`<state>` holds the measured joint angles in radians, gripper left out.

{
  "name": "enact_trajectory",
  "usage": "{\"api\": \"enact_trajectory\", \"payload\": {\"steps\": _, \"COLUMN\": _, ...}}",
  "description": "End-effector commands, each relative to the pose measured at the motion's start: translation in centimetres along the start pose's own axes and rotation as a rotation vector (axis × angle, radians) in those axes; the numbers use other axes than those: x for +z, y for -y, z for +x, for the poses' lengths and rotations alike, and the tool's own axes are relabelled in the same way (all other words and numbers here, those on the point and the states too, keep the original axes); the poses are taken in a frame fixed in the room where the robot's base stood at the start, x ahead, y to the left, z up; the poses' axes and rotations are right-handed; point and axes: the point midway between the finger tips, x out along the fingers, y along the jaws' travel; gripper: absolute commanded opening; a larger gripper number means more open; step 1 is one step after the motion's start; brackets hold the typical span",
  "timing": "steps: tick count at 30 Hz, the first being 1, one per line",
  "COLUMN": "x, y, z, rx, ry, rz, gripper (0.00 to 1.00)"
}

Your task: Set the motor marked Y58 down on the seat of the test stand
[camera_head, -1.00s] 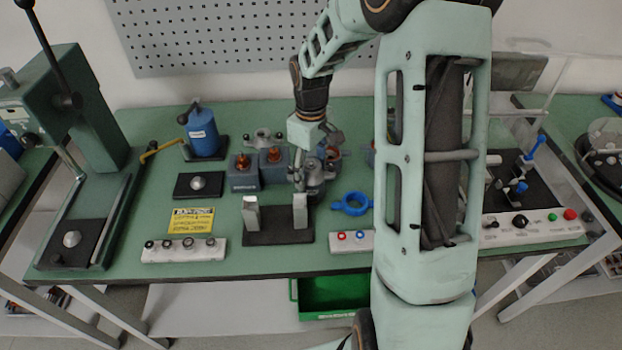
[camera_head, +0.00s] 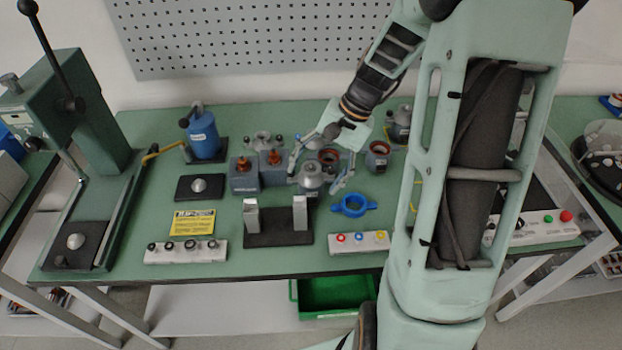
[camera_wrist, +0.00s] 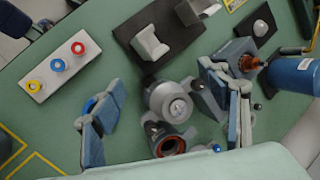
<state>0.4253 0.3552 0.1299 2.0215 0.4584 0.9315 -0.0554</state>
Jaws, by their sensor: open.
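My gripper (camera_head: 315,180) is open, with one finger on each side of a grey round motor-like housing (camera_head: 311,174). In the wrist view the housing (camera_wrist: 171,98) lies between the spread fingers (camera_wrist: 163,82), with a gap on each side. No Y58 mark is readable on any part. Beside the housing is another with a copper-lined bore (camera_head: 328,158), and one more (camera_head: 377,156) stands to the right. A fixture with push buttons (camera_head: 548,219) at the right, possibly the test stand, is mostly hidden behind my arm; its seat is not visible.
A black base with two metal uprights (camera_head: 278,239) stands in front of the housing. A press (camera_head: 75,110) is far left.

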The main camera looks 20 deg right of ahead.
Motion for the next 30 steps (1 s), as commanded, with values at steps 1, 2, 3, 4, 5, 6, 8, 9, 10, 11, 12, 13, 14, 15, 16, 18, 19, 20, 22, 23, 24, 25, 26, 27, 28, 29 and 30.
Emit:
{"api": "enact_trajectory", "payload": {"steps": 1, "x": 0.3, "y": -0.3, "z": -0.3, "rx": -0.049, "ry": 0.001, "rz": 0.152, "gripper": 0.68}}
{"api": "enact_trajectory", "payload": {"steps": 2, "x": 0.3, "y": -0.4, "z": -0.4, "rx": -0.082, "ry": 0.001, "rz": 0.251, "gripper": 0.68}}
{"api": "enact_trajectory", "payload": {"steps": 3, "x": 0.3, "y": -0.5, "z": -0.6, "rx": -0.125, "ry": 0.004, "rz": 0.378, "gripper": 0.68}}
{"api": "enact_trajectory", "payload": {"steps": 4, "x": 0.3, "y": -0.7, "z": -0.8, "rx": -0.158, "ry": 0.006, "rz": 0.477, "gripper": 0.68}}
{"api": "enact_trajectory", "payload": {"steps": 5, "x": 0.2, "y": -0.8, "z": -0.9, "rx": -0.190, "ry": 0.008, "rz": 0.573, "gripper": 0.68}}
{"api": "enact_trajectory", "payload": {"steps": 6, "x": 0.0, "y": -1.0, "z": -1.2, "rx": -0.235, "ry": 0.013, "rz": 0.702, "gripper": 0.68}}
{"api": "enact_trajectory", "payload": {"steps": 8, "x": -0.3, "y": -1.3, "z": -1.7, "rx": -0.302, "ry": 0.022, "rz": 0.894, "gripper": 0.68}}
{"api": "enact_trajectory", "payload": {"steps": 9, "x": -0.6, "y": -1.6, "z": -2.1, "rx": -0.346, "ry": 0.029, "rz": 1.016, "gripper": 0.68}}
{"api": "enact_trajectory", "payload": {"steps": 10, "x": -0.9, "y": -1.8, "z": -2.4, "rx": -0.378, "ry": 0.035, "rz": 1.101, "gripper": 0.68}}
{"api": "enact_trajectory", "payload": {"steps": 11, "x": -1.1, "y": -2.0, "z": -2.6, "rx": -0.408, "ry": 0.042, "rz": 1.181, "gripper": 0.68}}
{"api": "enact_trajectory", "payload": {"steps": 12, "x": -1.4, "y": -2.4, "z": -3.0, "rx": -0.447, "ry": 0.050, "rz": 1.282, "gripper": 0.68}}
{"api": "enact_trajectory", "payload": {"steps": 13, "x": -1.7, "y": -2.6, "z": -3.2, "rx": -0.474, "ry": 0.057, "rz": 1.349, "gripper": 0.68}}
{"api": "enact_trajectory", "payload": {"steps": 14, "x": -1.9, "y": -2.8, "z": -3.4, "rx": -0.497, "ry": 0.063, "rz": 1.409, "gripper": 0.68}}
{"api": "enact_trajectory", "payload": {"steps": 15, "x": -2.1, "y": -3.1, "z": -3.7, "rx": -0.526, "ry": 0.070, "rz": 1.478, "gripper": 0.68}}
{"api": "enact_trajectory", "payload": {"steps": 16, "x": -2.3, "y": -3.3, "z": -3.9, "rx": -0.543, "ry": 0.076, "rz": 1.521, "gripper": 0.68}}
{"api": "enact_trajectory", "payload": {"steps": 18, "x": -2.6, "y": -3.7, "z": -4.1, "rx": -0.575, "ry": 0.086, "rz": 1.597, "gripper": 0.68}}
{"api": "enact_trajectory", "payload": {"steps": 19, "x": -2.7, "y": -3.8, "z": -4.2, "rx": -0.584, "ry": 0.088, "rz": 1.617, "gripper": 0.68}}
{"api": "enact_trajectory", "payload": {"steps": 20, "x": -2.8, "y": -3.8, "z": -4.1, "rx": -0.591, "ry": 0.091, "rz": 1.633, "gripper": 0.68}}
{"api": "enact_trajectory", "payload": {"steps": 22, "x": -3.0, "y": -3.7, "z": -3.6, "rx": -0.598, "ry": 0.096, "rz": 1.652, "gripper": 0.68}}
{"api": "enact_trajectory", "payload": {"steps": 23, "x": -3.2, "y": -3.5, "z": -3.2, "rx": -0.598, "ry": 0.098, "rz": 1.654, "gripper": 0.68}}
{"api": "enact_trajectory", "payload": {"steps": 24, "x": -3.4, "y": -3.3, "z": -2.6, "rx": -0.597, "ry": 0.098, "rz": 1.654, "gripper": 0.68}}
{"api": "enact_trajectory", "payload": {"steps": 25, "x": -3.5, "y": -3.0, "z": -2.2, "rx": -0.596, "ry": 0.097, "rz": 1.653, "gripper": 0.68}}
{"api": "enact_trajectory", "payload": {"steps": 26, "x": -3.7, "y": -2.8, "z": -1.7, "rx": -0.596, "ry": 0.099, "rz": 1.654, "gripper": 0.68}}
{"api": "enact_trajectory", "payload": {"steps": 27, "x": -3.9, "y": -2.6, "z": -1.2, "rx": -0.596, "ry": 0.098, "rz": 1.652, "gripper": 0.68}}
{"api": "enact_trajectory", "payload": {"steps": 28, "x": -4.1, "y": -2.4, "z": -0.8, "rx": -0.597, "ry": 0.096, "rz": 1.652, "gripper": 0.68}}
{"api": "enact_trajectory", "payload": {"steps": 29, "x": -4.2, "y": -2.3, "z": -0.5, "rx": -0.596, "ry": 0.096, "rz": 1.652, "gripper": 0.68}}
{"api": "enact_trajectory", "payload": {"steps": 30, "x": -4.4, "y": -2.0, "z": -0.1, "rx": -0.597, "ry": 0.097, "rz": 1.652, "gripper": 0.68}}
